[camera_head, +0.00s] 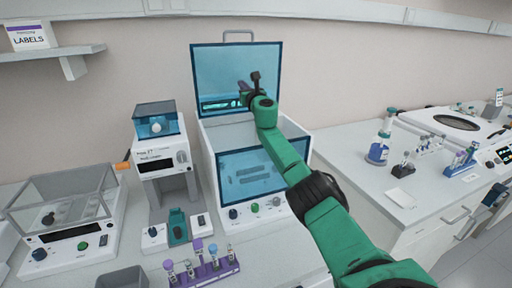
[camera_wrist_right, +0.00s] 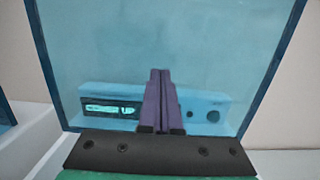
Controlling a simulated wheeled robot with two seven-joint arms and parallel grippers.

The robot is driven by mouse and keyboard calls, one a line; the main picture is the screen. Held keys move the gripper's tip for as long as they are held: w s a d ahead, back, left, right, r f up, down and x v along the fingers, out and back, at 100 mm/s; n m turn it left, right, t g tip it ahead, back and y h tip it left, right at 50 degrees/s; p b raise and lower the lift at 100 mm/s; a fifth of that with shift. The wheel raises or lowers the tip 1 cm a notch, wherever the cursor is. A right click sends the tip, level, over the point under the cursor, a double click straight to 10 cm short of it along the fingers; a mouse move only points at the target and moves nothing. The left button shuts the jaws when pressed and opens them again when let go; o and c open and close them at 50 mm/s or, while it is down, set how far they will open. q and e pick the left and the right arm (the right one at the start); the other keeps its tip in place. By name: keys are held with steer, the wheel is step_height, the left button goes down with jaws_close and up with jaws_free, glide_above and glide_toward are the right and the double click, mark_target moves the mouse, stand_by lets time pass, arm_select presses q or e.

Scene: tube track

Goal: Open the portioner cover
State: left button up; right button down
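A large white machine with a blue see-through cover (camera_head: 215,65), which I take to be the portioner, stands in the middle of the bench in the head view. The cover stands upright at the back, with a grey handle on its top edge. The cover also fills much of the right wrist view (camera_wrist_right: 150,40), and a panel with a lit display (camera_wrist_right: 108,110) shows through it or on it. My right gripper (camera_head: 249,88) is in front of the raised cover. Its purple fingers (camera_wrist_right: 161,85) are together with nothing visible between them; whether they touch the cover is unclear. My left gripper is not in view.
A small device with a blue cover (camera_head: 156,113) and a clear-covered box (camera_head: 65,200) stand to the left. A purple tube rack (camera_head: 205,272) is in front. The wall is close behind the machine.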

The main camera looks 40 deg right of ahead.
arm_select(q)
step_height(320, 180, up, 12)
steer(key=p, duration=1.2)
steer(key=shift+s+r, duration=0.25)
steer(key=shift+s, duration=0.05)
arm_select(e)
steer(key=r+v, duration=0.1)
steer(key=v, duration=2.4)
steer(key=shift+s+a, duration=0.25)
steer(key=shift+s, duration=0.2)
steer(key=shift+w, duration=0.1)
